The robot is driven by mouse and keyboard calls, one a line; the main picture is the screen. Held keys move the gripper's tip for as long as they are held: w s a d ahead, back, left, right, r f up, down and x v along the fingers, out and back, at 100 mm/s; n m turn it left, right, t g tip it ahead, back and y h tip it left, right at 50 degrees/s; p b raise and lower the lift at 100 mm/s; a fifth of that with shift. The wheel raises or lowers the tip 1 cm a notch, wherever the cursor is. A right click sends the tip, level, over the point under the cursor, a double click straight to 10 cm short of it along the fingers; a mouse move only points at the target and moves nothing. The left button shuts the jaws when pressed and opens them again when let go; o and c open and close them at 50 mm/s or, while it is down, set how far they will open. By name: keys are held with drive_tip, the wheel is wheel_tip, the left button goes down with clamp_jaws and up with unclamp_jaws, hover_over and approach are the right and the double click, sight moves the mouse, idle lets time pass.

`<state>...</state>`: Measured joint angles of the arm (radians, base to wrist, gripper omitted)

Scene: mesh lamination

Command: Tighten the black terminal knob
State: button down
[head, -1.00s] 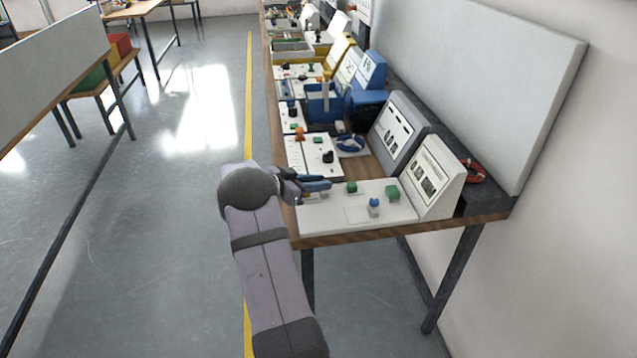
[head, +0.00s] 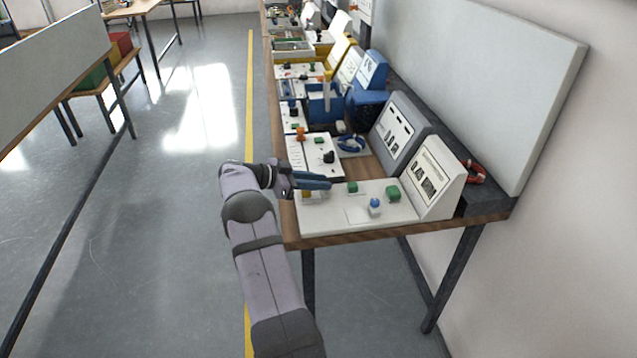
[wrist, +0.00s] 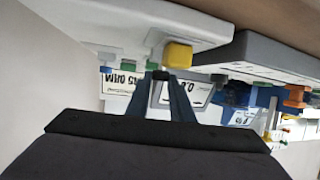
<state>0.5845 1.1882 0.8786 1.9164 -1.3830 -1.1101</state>
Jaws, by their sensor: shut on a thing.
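My gripper (head: 328,184) is over the left part of the nearest white panel (head: 333,220), its blue fingers pointing right. In the wrist view my gripper (wrist: 160,78) is shut on a small black piece, the black terminal knob (wrist: 161,75), between the fingertips. The fingers hide the knob in the head view. A yellow block (wrist: 178,55) on the panel is close beside the fingertips; it partly shows below my gripper in the head view (head: 306,194). I cannot tell whether the knob touches its terminal.
A green knob (head: 352,187), a green block (head: 393,193) and a blue-topped knob (head: 375,205) stand on the near panel. A sloped display (head: 437,178) is at its right. Another panel with a black knob (head: 328,157) lies behind.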

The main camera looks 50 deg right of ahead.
drive_tip(key=shift+r, duration=0.15)
drive_tip(key=c, duration=1.6)
unclamp_jaws()
drive_tip(key=shift+o, duration=0.2)
drive_tip(key=shift+w+a, duration=0.1)
drive_tip(key=b+v, duration=0.1)
drive_tip(key=v, duration=0.5)
drive_tip(key=shift+b, duration=0.35)
drive_tip(key=shift+w+a+r, duration=0.2)
drive_tip(key=shift+w+a, duration=0.05)
drive_tip(key=shift+a, duration=0.15)
